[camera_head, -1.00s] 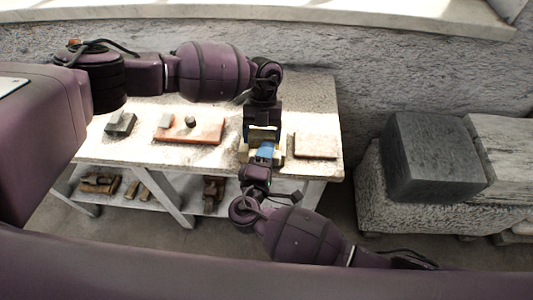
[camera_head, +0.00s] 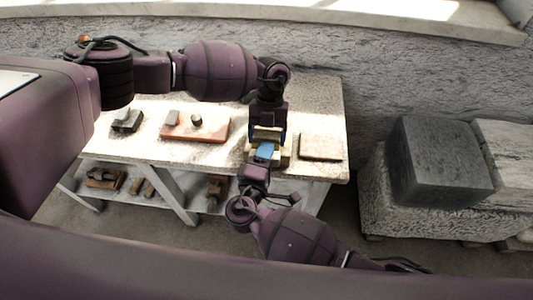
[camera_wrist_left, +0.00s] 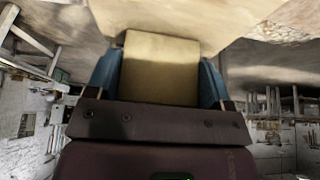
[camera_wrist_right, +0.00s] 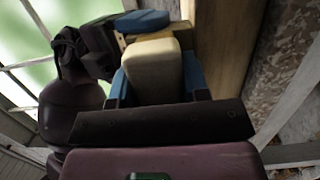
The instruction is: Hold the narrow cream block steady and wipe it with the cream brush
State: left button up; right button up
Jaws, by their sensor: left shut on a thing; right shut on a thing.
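The narrow cream block (camera_wrist_left: 160,68) fills the space between the blue fingers of my left gripper (camera_wrist_left: 158,75) in the left wrist view. In the head view my left gripper (camera_head: 267,132) reaches down over the table's right part. My right gripper (camera_head: 265,151) comes from the near side and meets it closely. In the right wrist view my right gripper (camera_wrist_right: 152,78) is shut on a pale, rounded piece, seemingly the cream brush (camera_wrist_right: 153,68). Its far end is close to the block and left gripper; bristles and any contact are hidden.
The pale table (camera_head: 225,160) carries a flat cream slab (camera_head: 320,147) right of the grippers, a reddish board (camera_head: 205,133) and a grey tool (camera_head: 126,121) to the left. A shelf below holds several tools. Large stone blocks (camera_head: 440,160) stand right; a rough wall is behind.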

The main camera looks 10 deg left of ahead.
aim_at(277, 164)
jog(key=shift+s+d+r, duration=0.1)
jog(key=shift+s+d, duration=0.05)
jog(key=shift+d, duration=1.7)
jog(key=shift+a, duration=0.1)
jog(key=shift+a, duration=1.1)
jog(key=shift+a, duration=0.1)
jog(key=shift+a, duration=0.9)
jog(key=shift+d, duration=0.15)
